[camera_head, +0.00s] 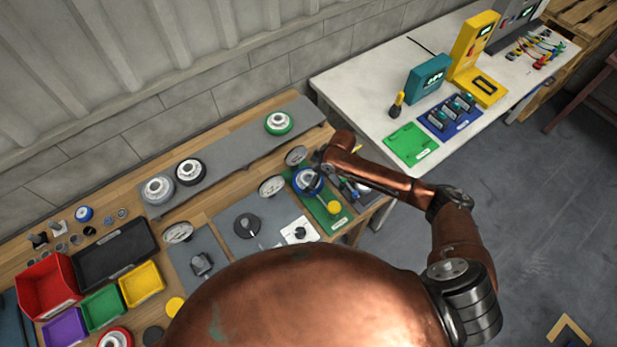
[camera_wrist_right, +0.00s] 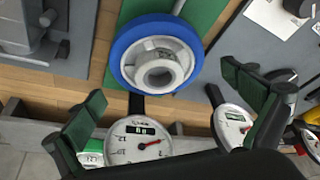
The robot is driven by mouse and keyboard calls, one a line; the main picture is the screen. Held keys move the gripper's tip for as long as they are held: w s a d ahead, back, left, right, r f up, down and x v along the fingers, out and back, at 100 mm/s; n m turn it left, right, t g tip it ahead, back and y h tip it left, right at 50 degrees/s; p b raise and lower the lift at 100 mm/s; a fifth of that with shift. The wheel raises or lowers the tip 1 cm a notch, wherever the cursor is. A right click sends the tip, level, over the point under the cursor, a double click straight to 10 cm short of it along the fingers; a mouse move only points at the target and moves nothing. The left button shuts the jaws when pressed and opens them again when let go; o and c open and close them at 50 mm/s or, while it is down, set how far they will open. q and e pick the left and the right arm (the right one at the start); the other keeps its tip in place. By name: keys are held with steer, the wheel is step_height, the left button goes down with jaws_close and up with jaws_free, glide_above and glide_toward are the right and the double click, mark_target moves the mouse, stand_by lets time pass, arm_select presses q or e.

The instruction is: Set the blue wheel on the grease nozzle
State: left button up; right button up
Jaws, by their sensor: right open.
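The blue wheel (camera_head: 306,181) lies on the green board (camera_head: 338,225) at the right end of the wooden bench. In the right wrist view the blue wheel (camera_wrist_right: 127,62) shows its pale hub and lies beyond my fingertips, apart from them. A thin grey rod (camera_wrist_right: 178,6) shows at its far edge; I cannot tell whether this is the grease nozzle or whether the wheel sits on it. My right gripper (camera_head: 320,165) is close to the wheel. In the wrist view its green-padded fingers (camera_wrist_right: 175,110) are spread with nothing between them. My left gripper is not in view.
Dial gauges (camera_head: 271,186) stand along the row behind the boards. A grey shelf (camera_head: 235,148) carries grey, black and green wheels. Coloured bins (camera_head: 48,287) stand at the left. A white table (camera_head: 385,75) with devices is beyond the bench's right end.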

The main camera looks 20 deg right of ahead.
steer(key=v, duration=1)
steer(key=shift+r, duration=0.1)
steer(key=s+a+f+m+t, duration=0.1)
steer(key=s+a+f+m, duration=0.3)
steer(key=s, duration=0.6)
steer(key=s+d+f+m+h, duration=0.3)
steer(key=s+d+m+h, duration=0.3)
steer(key=s+d, duration=1.4)
steer(key=s+a+f+g+y+b, duration=0.1)
steer(key=s+f+b, duration=0.1)
steer(key=f, duration=1.5)
steer(key=s+a+f+y+b, duration=0.1)
steer(key=a+f+b, duration=0.1)
steer(key=f, duration=1.5)
steer(key=s+f+g+b, duration=0.1)
steer(key=s+f+b, duration=0.3)
steer(key=s+f, duration=1.5)
step_height(320, 180, down, 3)
steer(key=shift+s+r, duration=0.2)
steer(key=shift+s, duration=0.2)
